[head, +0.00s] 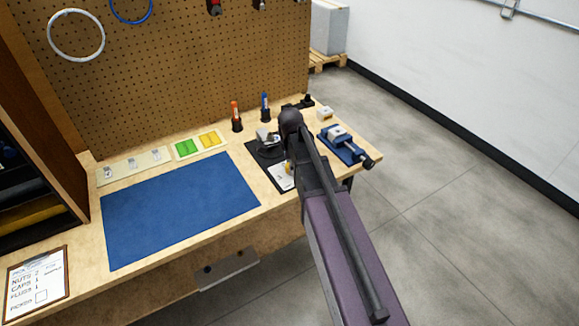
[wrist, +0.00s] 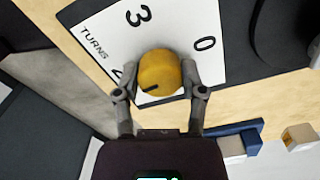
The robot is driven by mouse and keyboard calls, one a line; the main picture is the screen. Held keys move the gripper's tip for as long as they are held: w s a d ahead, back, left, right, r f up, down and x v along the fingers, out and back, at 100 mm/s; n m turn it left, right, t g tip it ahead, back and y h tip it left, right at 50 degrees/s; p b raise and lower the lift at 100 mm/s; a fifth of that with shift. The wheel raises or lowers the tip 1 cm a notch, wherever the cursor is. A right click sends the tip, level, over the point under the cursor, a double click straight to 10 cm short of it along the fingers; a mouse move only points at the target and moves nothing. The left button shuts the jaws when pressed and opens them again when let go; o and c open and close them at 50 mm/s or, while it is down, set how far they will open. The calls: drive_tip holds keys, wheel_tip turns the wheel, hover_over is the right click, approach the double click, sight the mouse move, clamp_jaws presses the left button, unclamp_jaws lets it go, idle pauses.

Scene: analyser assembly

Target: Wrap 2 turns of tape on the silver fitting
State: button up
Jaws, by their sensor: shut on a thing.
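My gripper (wrist: 161,82) is shut on a yellow knob (wrist: 160,70), one finger on each side. The knob sits on a white dial plate (wrist: 95,38) marked "TURNS", with 3 and 0 readable. Another mark at the left is mostly hidden by a finger. A short black line shows on the knob's lower-left part. In the head view, my arm covers most of the gripper and knob, and the plate (head: 283,180) shows beside it. A grey-silver piece (head: 264,136) stands on the dark unit behind the plate; I cannot tell whether it is the silver fitting.
A blue vise (head: 345,148) stands at the bench's right end, near a pale block (head: 325,113). A tray of green and yellow pieces (head: 199,145) lies behind the clear blue mat (head: 180,207).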

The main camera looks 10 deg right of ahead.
drive_tip(key=shift+s+d+m, duration=0.15)
drive_tip(key=shift+m, duration=0.25)
drive_tip(key=o, duration=1.2)
drive_tip(key=shift+c, duration=0.2)
drive_tip(key=shift+n, duration=0.3)
